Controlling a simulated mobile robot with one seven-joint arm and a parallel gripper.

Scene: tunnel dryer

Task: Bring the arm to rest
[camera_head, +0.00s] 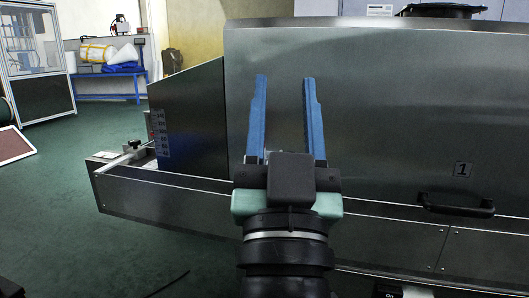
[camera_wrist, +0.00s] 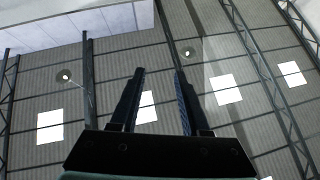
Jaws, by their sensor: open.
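My gripper (camera_head: 286,90) points upward in the head view, in front of the steel tunnel dryer. Its two blue fingers are spread wide apart, with nothing between them. In the wrist view my gripper (camera_wrist: 158,75) also shows open and empty, its dark fingers standing against the ceiling. The tunnel dryer (camera_head: 390,95) fills the right side of the head view, with a black handle (camera_head: 456,206) and a label "1" on its front. My arm hides part of the dryer's front.
The dryer's inlet end (camera_head: 150,195) reaches left at low height. A blue table (camera_head: 108,84) with rolls and bags stands at the back left, beside a glazed cabinet (camera_head: 35,55). The wrist view shows ceiling panels (camera_wrist: 225,88) and trusses.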

